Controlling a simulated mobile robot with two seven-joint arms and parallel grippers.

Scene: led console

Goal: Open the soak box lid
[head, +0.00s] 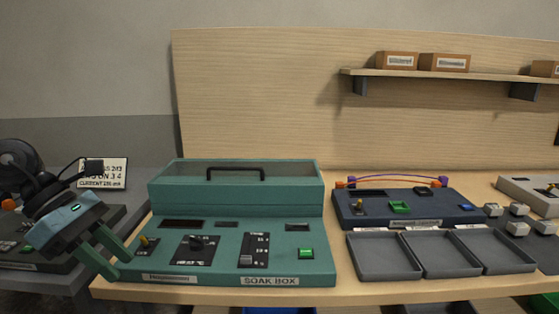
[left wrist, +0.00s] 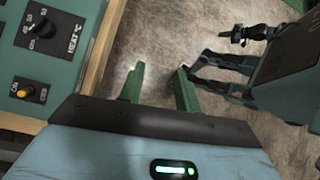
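The teal soak box (head: 318,262) stands on the bench left of centre in the head view. Its lid (head: 170,172) at the back looks shut and has a clear panel and a black bar handle (head: 236,170). My left gripper (head: 122,267) is at the front left corner of the box, well away from the handle. It is open and empty, with a gap between its green fingers in the left wrist view (left wrist: 160,74). That view also shows part of the box panel (left wrist: 60,60), with the fingers beside it over the floor. I cannot identify my right gripper in either view.
Knobs and switches, among them a rotary knob (head: 197,243), cover the front panel. A dark blue console (head: 450,212) and grey trays (head: 385,262) sit to the right. A sign (head: 103,173) stands at the left. The space above the lid is free.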

